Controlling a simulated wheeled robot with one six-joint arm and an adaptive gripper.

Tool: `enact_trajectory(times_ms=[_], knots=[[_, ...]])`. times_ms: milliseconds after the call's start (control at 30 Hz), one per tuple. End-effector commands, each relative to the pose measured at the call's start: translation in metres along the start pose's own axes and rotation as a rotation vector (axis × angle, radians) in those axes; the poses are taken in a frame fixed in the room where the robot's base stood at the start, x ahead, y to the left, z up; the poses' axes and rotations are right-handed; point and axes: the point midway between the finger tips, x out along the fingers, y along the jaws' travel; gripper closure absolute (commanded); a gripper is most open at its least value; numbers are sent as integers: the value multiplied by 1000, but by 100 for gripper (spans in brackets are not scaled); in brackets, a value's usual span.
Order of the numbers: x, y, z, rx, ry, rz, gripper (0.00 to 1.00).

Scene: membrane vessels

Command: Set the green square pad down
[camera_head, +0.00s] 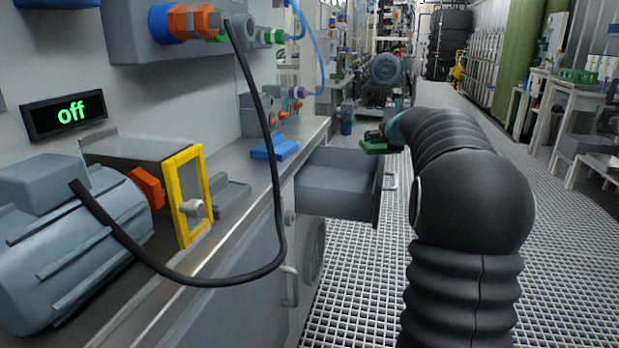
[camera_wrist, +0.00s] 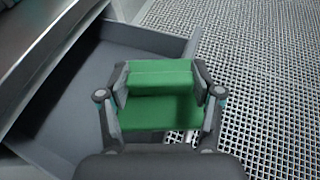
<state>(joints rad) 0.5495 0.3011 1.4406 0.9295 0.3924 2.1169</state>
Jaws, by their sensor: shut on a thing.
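The green square pad (camera_wrist: 160,108) is held between the two fingers of my gripper (camera_wrist: 161,88) in the wrist view. In the head view the pad (camera_head: 376,147) shows as a small green piece at the end of my arm, near the outer end of the open drawer. My gripper (camera_head: 384,136) is shut on it there. In the wrist view the pad is over or beside the drawer's outer edge, with floor grating beyond; its exact height cannot be told.
The open grey drawer (camera_head: 335,178) looks empty and juts from the bench. A blue pad (camera_head: 274,148) lies on the bench top (camera_head: 235,205). A yellow-framed box (camera_head: 187,195), a motor (camera_head: 70,240) and a hanging black cable (camera_head: 277,215) are nearer. Grated floor (camera_head: 360,290) is clear.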

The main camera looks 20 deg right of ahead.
Motion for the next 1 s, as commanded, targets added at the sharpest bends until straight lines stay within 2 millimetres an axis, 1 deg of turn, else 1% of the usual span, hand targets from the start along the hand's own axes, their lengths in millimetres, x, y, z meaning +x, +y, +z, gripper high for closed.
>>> enact_trajectory(times_ms=[67, 167, 400, 600, 700, 800, 900, 1000], knots=[[1, 4, -1, -1, -1, 2, 70], [9, 17, -6, -4, 0, 7, 70], [36, 66, -25, -8, 2, 16, 70], [57, 100, -40, -7, 2, 14, 70], [64, 110, -44, -5, 1, 12, 70], [67, 115, -47, -5, 0, 11, 70], [69, 116, -50, -4, 0, 9, 70], [73, 116, -59, -3, 0, 8, 70]])
